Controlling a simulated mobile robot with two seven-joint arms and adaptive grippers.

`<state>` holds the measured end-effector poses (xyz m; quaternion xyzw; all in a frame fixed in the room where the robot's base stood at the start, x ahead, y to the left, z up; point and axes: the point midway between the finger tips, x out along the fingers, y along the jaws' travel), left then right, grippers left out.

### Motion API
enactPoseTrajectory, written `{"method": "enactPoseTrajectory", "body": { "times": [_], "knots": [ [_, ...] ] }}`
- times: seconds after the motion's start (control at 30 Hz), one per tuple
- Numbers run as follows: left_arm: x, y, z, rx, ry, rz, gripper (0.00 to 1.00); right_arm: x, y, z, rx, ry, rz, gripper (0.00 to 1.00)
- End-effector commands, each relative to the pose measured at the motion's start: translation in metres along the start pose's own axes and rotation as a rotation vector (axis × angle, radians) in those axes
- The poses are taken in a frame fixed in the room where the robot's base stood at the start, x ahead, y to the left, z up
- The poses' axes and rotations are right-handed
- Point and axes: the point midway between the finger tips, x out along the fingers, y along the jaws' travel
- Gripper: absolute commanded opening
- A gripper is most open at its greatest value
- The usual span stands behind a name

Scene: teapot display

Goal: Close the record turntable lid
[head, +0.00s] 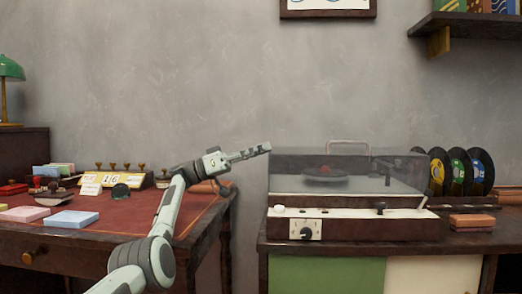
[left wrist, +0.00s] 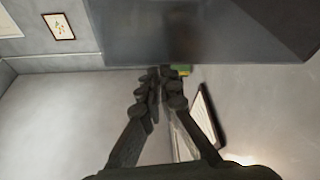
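The record turntable (head: 410,228) stands on a cabinet at the right in the head view. Its smoky see-through lid (head: 300,160) has a metal handle (head: 348,145) at its top edge. A disc and arm show in the lid area; I cannot tell the lid's exact angle. My left gripper (head: 266,148) points right, near the lid's upper left corner; I cannot tell whether they touch. In the left wrist view its fingertips (left wrist: 163,75) are close together with nothing held between them. My right gripper is not in view.
A desk (head: 130,215) with stamps and coloured boxes lies at the left. Records (head: 460,170) stand right of the turntable, with stacked orange boxes (head: 472,222) in front. A shelf (head: 470,25) juts out above right. A gap separates desk and cabinet.

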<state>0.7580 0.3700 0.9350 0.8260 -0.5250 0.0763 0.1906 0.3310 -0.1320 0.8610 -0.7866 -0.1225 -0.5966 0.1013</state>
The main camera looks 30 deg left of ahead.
Motion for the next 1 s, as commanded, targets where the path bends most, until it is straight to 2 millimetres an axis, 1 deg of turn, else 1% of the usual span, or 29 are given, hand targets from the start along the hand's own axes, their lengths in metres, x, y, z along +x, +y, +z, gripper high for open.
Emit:
{"method": "enactPoseTrajectory", "body": {
  "times": [0.03,0.17,0.27,0.37,0.6,0.7,0.8,1.0],
  "knots": [
    [-0.001,-0.002,0.008,-0.011,-0.013,-0.001,0.0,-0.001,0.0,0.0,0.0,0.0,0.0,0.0],
    [-0.001,-0.002,0.009,-0.012,-0.015,-0.002,0.0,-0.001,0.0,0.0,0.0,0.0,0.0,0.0],
    [-0.006,-0.003,0.01,-0.013,-0.016,-0.003,0.0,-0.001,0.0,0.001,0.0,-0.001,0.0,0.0],
    [-0.02,-0.003,0.009,-0.012,-0.015,-0.005,0.0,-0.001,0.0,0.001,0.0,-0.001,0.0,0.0],
    [-0.059,0.0,0.002,-0.005,-0.006,-0.003,0.0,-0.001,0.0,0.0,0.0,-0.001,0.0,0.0],
    [-0.07,0.0,0.001,-0.003,-0.004,-0.002,0.0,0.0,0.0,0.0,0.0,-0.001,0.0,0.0],
    [-0.074,0.001,0.0,-0.001,-0.003,0.0,0.0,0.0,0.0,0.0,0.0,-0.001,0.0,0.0],
    [-0.075,0.001,-0.001,0.001,-0.001,0.001,0.0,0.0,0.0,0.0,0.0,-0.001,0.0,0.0]
  ]
}}
